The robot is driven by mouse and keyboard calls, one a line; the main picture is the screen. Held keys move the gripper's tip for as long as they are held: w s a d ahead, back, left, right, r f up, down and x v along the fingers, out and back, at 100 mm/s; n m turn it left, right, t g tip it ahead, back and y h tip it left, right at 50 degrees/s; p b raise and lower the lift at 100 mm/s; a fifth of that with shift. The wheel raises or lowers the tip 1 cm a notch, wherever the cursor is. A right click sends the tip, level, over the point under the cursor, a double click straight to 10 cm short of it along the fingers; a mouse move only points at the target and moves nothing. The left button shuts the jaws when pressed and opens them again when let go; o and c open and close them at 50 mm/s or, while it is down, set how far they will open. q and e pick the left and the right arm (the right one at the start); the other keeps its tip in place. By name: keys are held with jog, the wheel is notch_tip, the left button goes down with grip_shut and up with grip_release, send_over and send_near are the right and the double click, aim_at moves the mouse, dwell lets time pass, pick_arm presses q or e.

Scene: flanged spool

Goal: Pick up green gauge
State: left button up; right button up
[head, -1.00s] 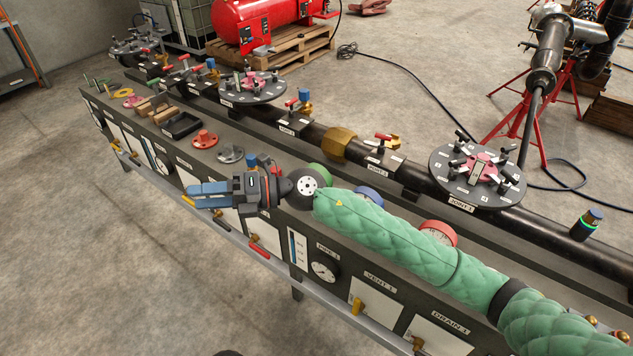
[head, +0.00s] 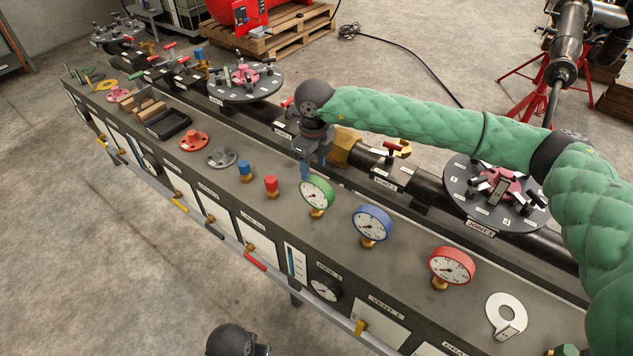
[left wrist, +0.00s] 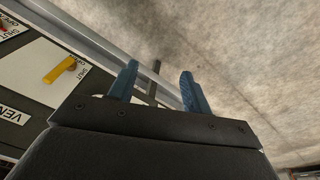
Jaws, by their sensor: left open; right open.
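The green gauge (head: 317,194) stands on the bench top, a white dial in a green rim on a brass fitting. My right gripper (head: 307,170) points down just behind and left of it in the head view; its blue fingers overlap the gauge's upper edge there. I cannot tell whether they touch it. The right gripper is open, its far finger partly hidden. My left gripper (left wrist: 162,88) shows in the left wrist view, open and empty, off the bench front over the concrete floor.
A blue gauge (head: 372,224) and a red gauge (head: 451,266) stand to the right along the bench. Red (head: 271,186) and blue (head: 245,171) fittings stand left of the green gauge. The black pipe (head: 420,187) with flanges runs behind. A white ring-shaped tag (head: 506,315) lies at right.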

aim_at(317, 180)
jog(key=shift+w+d, duration=0.2)
jog(key=shift+d, duration=0.05)
jog(key=shift+s, duration=0.1)
jog(key=shift+f+p, duration=0.4)
jog(key=shift+f, duration=0.75)
jog(key=shift+w+f+p, duration=0.15)
jog(key=shift+w+p, duration=0.05)
jog(key=shift+p, duration=0.1)
notch_tip(317, 180, down, 4)
jog(key=shift+w+d+p, duration=0.15)
jog(key=shift+p, duration=1)
jog(key=shift+f, duration=0.35)
pick_arm(q)
notch_tip(317, 180, down, 15)
jog(key=s, duration=0.1)
jog(key=shift+s+a+f, duration=0.15)
jog(key=shift+s+a, duration=0.05)
jog(key=shift+a, duration=0.2)
pick_arm(e)
grip_shut()
